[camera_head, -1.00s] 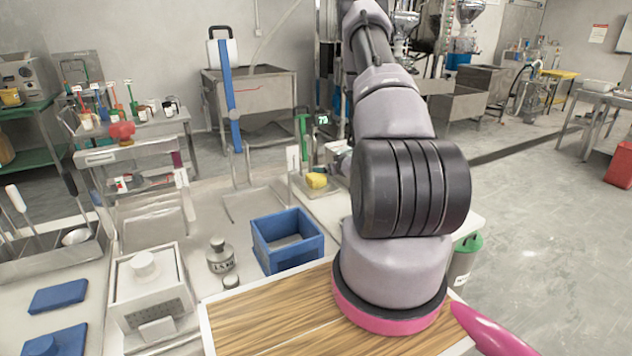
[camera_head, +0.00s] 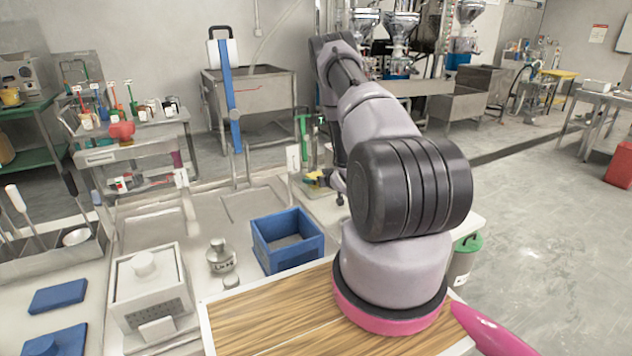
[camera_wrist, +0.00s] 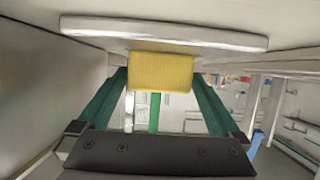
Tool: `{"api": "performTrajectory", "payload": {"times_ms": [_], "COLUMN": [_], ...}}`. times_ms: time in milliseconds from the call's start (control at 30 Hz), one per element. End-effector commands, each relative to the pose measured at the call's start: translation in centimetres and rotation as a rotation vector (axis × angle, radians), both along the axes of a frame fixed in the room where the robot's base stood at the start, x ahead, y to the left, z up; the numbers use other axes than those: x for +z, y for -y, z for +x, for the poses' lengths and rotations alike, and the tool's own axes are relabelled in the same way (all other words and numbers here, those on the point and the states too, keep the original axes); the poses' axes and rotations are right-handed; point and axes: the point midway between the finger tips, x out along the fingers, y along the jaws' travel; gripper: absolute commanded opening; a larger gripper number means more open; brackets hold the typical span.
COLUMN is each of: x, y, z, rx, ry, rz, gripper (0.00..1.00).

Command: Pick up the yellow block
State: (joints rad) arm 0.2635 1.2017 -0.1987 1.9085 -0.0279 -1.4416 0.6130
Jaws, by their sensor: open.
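The yellow block (camera_head: 313,178) sits on the counter beyond the blue bin in the head view, partly covered by the end of my arm. In the wrist view the block (camera_wrist: 161,72) fills the gap ahead of my gripper. My gripper (camera_wrist: 160,79) is open, with one green finger on each side of the block near the fingertips. I cannot tell whether either finger touches it. In the head view my gripper (camera_head: 325,178) is small and beside the block, its fingers hard to make out.
A pale slab (camera_wrist: 165,32) borders the block's upper edge in the wrist view. A green-handled tool (camera_head: 303,138) and a white tag (camera_head: 293,158) stand close to the block. The blue bin (camera_head: 287,255) is nearer. Open floor lies right.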

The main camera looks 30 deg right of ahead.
Motion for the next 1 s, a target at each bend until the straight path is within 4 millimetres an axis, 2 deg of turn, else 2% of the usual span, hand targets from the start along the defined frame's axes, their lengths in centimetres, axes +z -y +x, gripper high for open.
{"api": "performTrajectory", "payload": {"times_ms": [100,333,367,400,467,500,600,867,1000], "x": [-0.4,-0.5,-0.5,-0.5,-0.4,-0.4,-0.4,-0.2,1.0], "y": [0.0,0.0,0.0,0.0,0.1,0.0,0.1,0.1,0.1], "z": [1.0,1.2,1.2,1.2,1.2,1.2,1.2,1.2,1.3], "rx": [-0.001,-0.002,-0.002,-0.002,-0.002,-0.002,-0.002,-0.002,-0.003], "ry": [0.000,0.000,0.000,0.000,0.000,0.000,0.001,0.001,0.002], "rz": [-0.001,0.000,0.000,0.000,0.000,0.000,-0.001,-0.001,-0.001], "gripper": [1.00,1.00,0.96,0.81,0.58,0.43,0.05,0.05,0.05]}}
